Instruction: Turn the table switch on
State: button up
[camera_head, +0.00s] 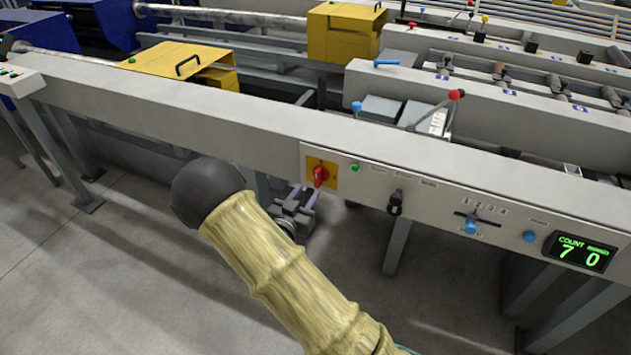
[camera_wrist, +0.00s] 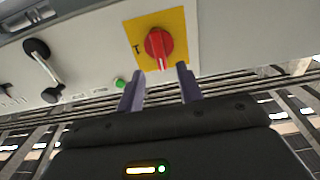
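The table switch is a red rotary knob (camera_head: 320,175) on a yellow plate (camera_head: 314,164), set in the front face of the grey panel. In the wrist view the knob (camera_wrist: 158,44) is ahead of my fingertips, and its grip ridge points down in the picture. A small dark mark is on the left part of the yellow plate in that view. My gripper (camera_wrist: 161,82) is open and empty, its two purple fingers apart, just short of the knob. In the head view my gripper (camera_head: 308,197) is just below and left of the switch; my arm partly hides the area below.
A green button (camera_head: 355,168) is right beside the switch. Further right are a black lever (camera_head: 395,203), a blue slider knob (camera_head: 470,227), a blue button (camera_head: 529,237) and a count display (camera_head: 580,252). Floor in front of the panel looks clear apart from table legs.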

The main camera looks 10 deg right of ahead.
aim_at(317, 179)
jog(key=x, duration=0.7)
jog(key=shift+b, duration=0.3)
jog(key=shift+s+a, duration=0.1)
jog(key=shift+a, duration=0.05)
jog(key=shift+d, duration=0.25)
grip_shut()
